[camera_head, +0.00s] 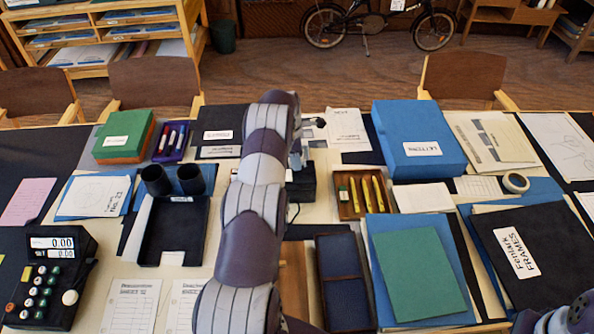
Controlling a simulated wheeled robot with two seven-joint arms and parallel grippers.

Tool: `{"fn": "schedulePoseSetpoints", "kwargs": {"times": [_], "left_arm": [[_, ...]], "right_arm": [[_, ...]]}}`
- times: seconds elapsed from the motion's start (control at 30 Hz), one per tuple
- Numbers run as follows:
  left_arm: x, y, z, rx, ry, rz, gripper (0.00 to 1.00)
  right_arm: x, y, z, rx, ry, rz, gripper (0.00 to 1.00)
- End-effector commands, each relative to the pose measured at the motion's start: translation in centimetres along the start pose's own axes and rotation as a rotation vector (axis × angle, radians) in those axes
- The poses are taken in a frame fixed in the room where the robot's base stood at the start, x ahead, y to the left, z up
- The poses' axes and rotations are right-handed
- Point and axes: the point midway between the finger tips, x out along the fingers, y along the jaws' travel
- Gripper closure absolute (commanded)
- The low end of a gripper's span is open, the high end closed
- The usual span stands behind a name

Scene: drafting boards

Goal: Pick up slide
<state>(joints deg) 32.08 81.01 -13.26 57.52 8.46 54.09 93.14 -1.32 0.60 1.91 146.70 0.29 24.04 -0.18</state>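My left arm rises from the bottom middle and bends down over the middle of the table. My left gripper (297,158) is at the arm's far end, mostly hidden behind the arm, beside a black device (305,185). I cannot see whether its fingers are open or hold anything. I cannot make out a slide for certain; it may be hidden behind the arm or too small to tell. Only a piece of my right arm shows at the bottom right corner; its gripper is out of view.
A wooden tray (346,211) with yellow items, a dark blue case (343,283) and a green folder (415,272) lie right of the arm. A black paper tray (178,228) and an adding machine (45,285) lie left. A blue box (405,125) stands behind. The table is crowded.

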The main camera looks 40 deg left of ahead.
Motion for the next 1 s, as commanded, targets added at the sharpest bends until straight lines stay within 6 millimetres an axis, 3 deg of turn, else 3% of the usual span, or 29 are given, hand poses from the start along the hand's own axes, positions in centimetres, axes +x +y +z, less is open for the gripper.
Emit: {"fn": "schedulePoseSetpoints", "kwargs": {"times": [0.23, 0.33, 0.37, 0.77, 0.93, 1.0], "left_arm": [[0.3, 0.0, 0.0, 0.0, 0.0, 0.001, 0.65], [0.3, 0.0, 0.0, 0.0, 0.0, 0.001, 0.97], [0.3, 0.0, 0.0, 0.0, 0.0, 0.001, 1.0], [-0.2, 0.0, 0.1, 0.001, 0.0, 0.001, 1.0], [-3.0, 0.1, 0.4, 0.001, -0.001, 0.004, 1.0], [-5.5, 0.0, 0.7, 0.001, 0.0, 0.001, 1.0]], "right_arm": [[0.0, 0.0, 0.0, 0.0, 0.0, 0.0, 1.0], [0.0, 0.0, 0.0, 0.0, 0.0, 0.0, 1.0], [0.0, 0.0, 0.0, 0.0, 0.0, 0.0, 1.0], [-0.2, 0.0, 0.0, 0.0, 0.0, 0.0, 1.0], [-1.1, 0.0, -0.1, 0.0, 0.0, 0.0, 1.0], [-3.8, 0.0, -0.5, 0.0, 0.0, 0.0, 1.0]]}}
